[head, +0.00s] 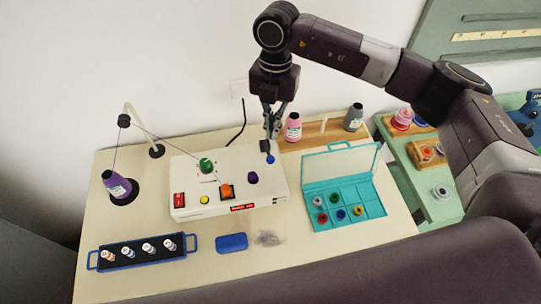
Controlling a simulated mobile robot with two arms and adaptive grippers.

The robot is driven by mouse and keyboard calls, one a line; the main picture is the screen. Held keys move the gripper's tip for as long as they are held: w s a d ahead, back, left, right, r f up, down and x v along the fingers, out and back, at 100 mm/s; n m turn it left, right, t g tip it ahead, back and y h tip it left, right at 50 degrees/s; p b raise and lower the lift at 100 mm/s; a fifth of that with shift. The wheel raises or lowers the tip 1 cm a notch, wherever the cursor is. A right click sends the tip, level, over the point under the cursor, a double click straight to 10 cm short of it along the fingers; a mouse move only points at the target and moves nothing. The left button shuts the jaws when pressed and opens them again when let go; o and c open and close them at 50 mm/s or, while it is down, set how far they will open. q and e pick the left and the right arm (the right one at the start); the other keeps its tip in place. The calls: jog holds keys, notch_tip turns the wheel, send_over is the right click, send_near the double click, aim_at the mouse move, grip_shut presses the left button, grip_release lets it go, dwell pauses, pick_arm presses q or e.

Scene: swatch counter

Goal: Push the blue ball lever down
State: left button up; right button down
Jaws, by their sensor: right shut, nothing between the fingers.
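A white control box (190,208) stands on the counter. A small blue ball (270,159) shows at its right back part. A green ball knob (206,165), an orange knob (226,190) and a purple knob (252,177) are also on the box. My right gripper (268,150) points down just above and behind the blue ball, with its fingers together and empty. Whether the fingertips touch the ball or its lever, I cannot tell. The lever's stem is hidden. My left gripper is not in view.
A teal open case (309,210) with several spools sits to the right of the box. A wooden rack (310,136) with bottles stands behind. A purple cone (116,184), a blue tray (104,264) of small bottles and a blue block (231,243) are left and front.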

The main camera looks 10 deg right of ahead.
aim_at(271, 157)
jog(key=shift+s+a+f+b, duration=0.15)
jog(key=shift+f+b, duration=0.65)
jog(key=shift+f, duration=0.95)
jog(key=shift+s+a+f+b, duration=0.15)
jog(key=shift+f+b, duration=0.6)
jog(key=shift+f, duration=0.95)
jog(key=shift+d, duration=0.1)
